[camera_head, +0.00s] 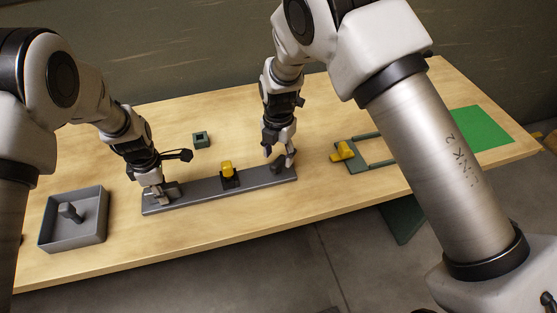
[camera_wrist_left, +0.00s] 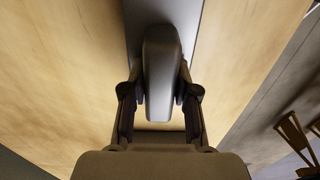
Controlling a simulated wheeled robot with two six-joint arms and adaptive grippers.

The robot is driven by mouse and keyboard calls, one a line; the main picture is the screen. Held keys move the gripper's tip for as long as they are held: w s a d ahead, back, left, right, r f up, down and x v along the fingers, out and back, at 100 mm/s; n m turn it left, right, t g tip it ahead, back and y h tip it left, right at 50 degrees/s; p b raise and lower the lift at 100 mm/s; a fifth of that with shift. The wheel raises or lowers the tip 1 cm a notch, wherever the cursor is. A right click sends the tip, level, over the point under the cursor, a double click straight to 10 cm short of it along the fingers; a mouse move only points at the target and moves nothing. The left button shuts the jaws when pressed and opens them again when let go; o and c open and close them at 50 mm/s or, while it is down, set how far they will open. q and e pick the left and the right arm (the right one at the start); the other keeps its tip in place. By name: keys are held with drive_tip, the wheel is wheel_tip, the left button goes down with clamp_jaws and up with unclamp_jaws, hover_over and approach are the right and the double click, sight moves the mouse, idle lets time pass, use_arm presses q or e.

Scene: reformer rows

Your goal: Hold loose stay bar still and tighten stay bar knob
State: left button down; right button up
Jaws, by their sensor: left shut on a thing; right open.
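The stay bar (camera_head: 200,192) is a long flat grey bar lying on the wooden table. A yellow piece (camera_head: 227,169) in a dark holder sits at its middle. My left gripper (camera_head: 159,193) is at the bar's left end, shut on a raised grey rounded grip (camera_wrist_left: 162,75); the left wrist view shows a finger on each side of it. My right gripper (camera_head: 279,157) is open, pointing down over the bar's right end. A small dark shape there, probably the stay bar knob (camera_head: 287,161), is partly hidden by the fingers, so I cannot tell whether they touch it.
A grey tray (camera_head: 103,218) with a dark knob-like part (camera_head: 70,212) stands at the left. A small dark green square block (camera_head: 201,139) lies behind the bar. A green frame (camera_head: 374,163) with a yellow piece (camera_head: 343,151) and a green mat (camera_head: 480,138) are at the right.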

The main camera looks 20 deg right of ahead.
sight(278, 161)
drive_tip(key=shift+f, duration=1.9)
